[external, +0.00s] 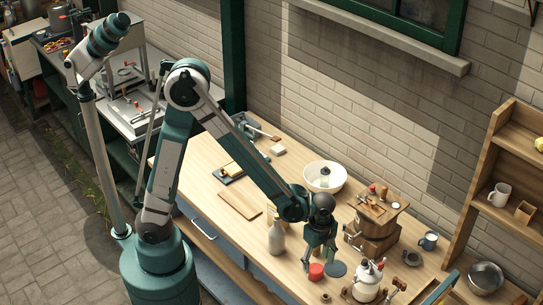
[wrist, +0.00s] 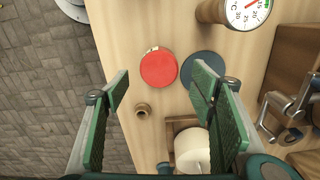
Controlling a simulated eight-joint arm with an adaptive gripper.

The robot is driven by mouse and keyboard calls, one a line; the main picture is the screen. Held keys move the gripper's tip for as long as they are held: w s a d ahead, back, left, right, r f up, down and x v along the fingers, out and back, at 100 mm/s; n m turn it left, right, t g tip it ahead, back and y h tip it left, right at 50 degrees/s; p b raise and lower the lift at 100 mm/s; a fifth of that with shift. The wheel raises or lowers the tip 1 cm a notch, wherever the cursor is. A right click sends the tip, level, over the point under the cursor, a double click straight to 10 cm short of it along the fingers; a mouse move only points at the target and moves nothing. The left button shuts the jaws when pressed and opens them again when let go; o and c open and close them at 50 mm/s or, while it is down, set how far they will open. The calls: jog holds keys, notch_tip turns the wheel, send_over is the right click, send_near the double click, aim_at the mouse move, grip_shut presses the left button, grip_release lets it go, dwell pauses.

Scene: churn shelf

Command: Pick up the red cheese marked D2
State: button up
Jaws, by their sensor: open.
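The red cheese (external: 316,271) is a short round disc on the wooden worktop. In the wrist view the red cheese (wrist: 158,68) lies flat between the lines of my two fingers, and I cannot read a mark on it. A dark blue-grey disc (external: 336,269) lies close on its right. In the wrist view this disc (wrist: 202,72) is partly hidden by my right finger. My gripper (external: 319,257) points down above the cheese, apart from it as far as I can tell. In the wrist view my gripper (wrist: 162,87) is open and empty.
A white jar (external: 367,281) and a wooden box with fittings (external: 375,225) stand to the right. A pale bottle (external: 276,238) stands to the left, and a white bowl (external: 325,177) behind. A small wooden ring (wrist: 142,109) lies near the cheese. The worktop's edge is close.

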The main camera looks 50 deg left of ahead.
aim_at(316, 268)
jog(key=shift+f, duration=0.1)
dwell(0.3)
jog(key=shift+a+f, duration=0.15)
jog(key=shift+f, duration=2.35)
jog(key=c, duration=1.1)
